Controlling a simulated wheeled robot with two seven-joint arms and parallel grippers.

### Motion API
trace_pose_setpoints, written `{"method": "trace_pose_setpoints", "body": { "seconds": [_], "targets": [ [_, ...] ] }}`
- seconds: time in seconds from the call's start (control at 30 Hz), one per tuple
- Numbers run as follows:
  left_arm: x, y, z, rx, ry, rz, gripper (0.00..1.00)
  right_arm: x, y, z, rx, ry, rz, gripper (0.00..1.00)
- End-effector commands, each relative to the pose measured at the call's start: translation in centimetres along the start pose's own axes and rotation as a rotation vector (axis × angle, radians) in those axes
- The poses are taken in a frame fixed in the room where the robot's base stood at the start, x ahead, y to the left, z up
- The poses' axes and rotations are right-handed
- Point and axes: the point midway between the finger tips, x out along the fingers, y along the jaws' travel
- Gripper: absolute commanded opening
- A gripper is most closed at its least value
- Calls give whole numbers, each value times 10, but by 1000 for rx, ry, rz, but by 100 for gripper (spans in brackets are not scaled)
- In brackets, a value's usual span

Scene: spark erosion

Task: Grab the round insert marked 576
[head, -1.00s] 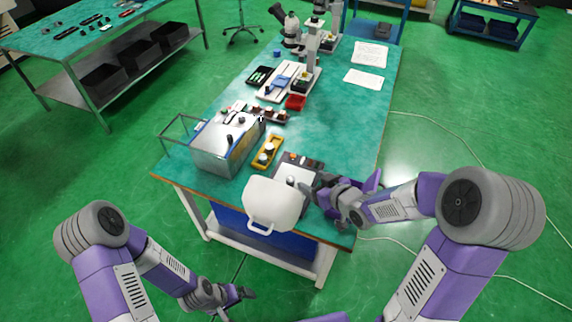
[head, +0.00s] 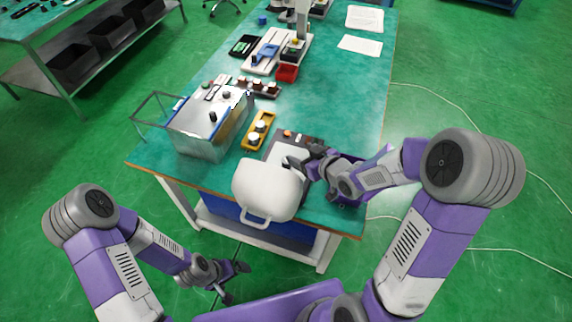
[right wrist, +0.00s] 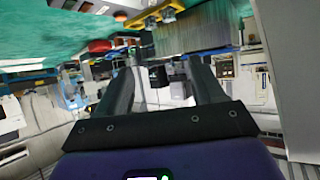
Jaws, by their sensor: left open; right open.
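No marking 576 is legible in any view. Round pale pieces (head: 257,133) sit in a yellow tray (head: 266,119) on the green bench; they are too small to read. My right gripper (head: 298,161) is over the bench's near end, beside a dark-based device (head: 276,147) and just behind a white rounded object. In the right wrist view its two dark fingers (right wrist: 163,80) are spread with nothing between them. My left gripper (head: 238,281) is low in front of the bench, open and empty, away from the bench top.
A metal tank (head: 205,140) is left of the yellow tray. Small brown-and-white pieces (head: 258,86), a red bin (head: 287,72) and papers (head: 360,44) lie farther back. The bench's right side is mostly clear.

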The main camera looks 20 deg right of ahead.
Motion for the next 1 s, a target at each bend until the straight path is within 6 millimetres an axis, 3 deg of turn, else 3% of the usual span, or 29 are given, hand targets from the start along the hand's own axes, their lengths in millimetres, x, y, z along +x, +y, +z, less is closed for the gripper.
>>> {"method": "trace_pose_setpoints", "body": {
  "seconds": [0.2, 0.37, 0.63, 1.0],
  "targets": [
    [15, -6, -1, 0, 0, 0, 100, 23, -1, 43, 2, -7, -2, 68],
    [22, -8, -1, 0, 0, 0, 100, 35, 0, 66, 1, -5, 0, 68],
    [24, -9, -1, 0, 0, 0, 100, 55, 0, 65, -1, -2, 0, 68],
    [31, -12, -1, 0, 0, 0, 100, 107, 0, 65, -2, -2, 0, 68]
  ]
}}
